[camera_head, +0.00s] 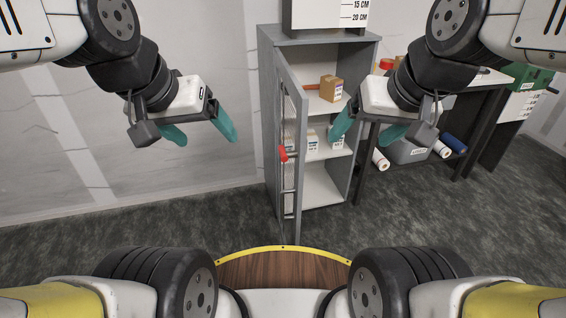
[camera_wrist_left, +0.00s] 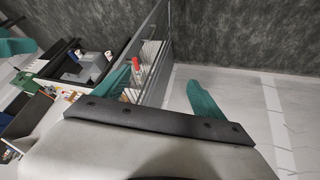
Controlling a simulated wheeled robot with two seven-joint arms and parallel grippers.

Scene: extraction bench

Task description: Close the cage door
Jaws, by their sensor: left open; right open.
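The grey cage door (camera_head: 290,120) with mesh panels stands open, swung out toward me from the left side of the grey cabinet (camera_head: 325,38). A red handle (camera_head: 283,154) is on it. My left gripper (camera_head: 203,134) is open and empty, to the left of the door and apart from it. The door (camera_wrist_left: 155,45) and its red handle (camera_wrist_left: 136,64) also show beyond the left fingers in the left wrist view. My right gripper (camera_head: 367,132) is open, in front of the cabinet's right side, and hides part of it.
Cabinet shelves hold a brown box (camera_head: 331,88) and small white boxes (camera_head: 312,142). A dark-framed table (camera_head: 368,165) stands right of the cabinet, with a grey bin (camera_head: 408,152) and several rolls near it. The carpet left of the door is clear.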

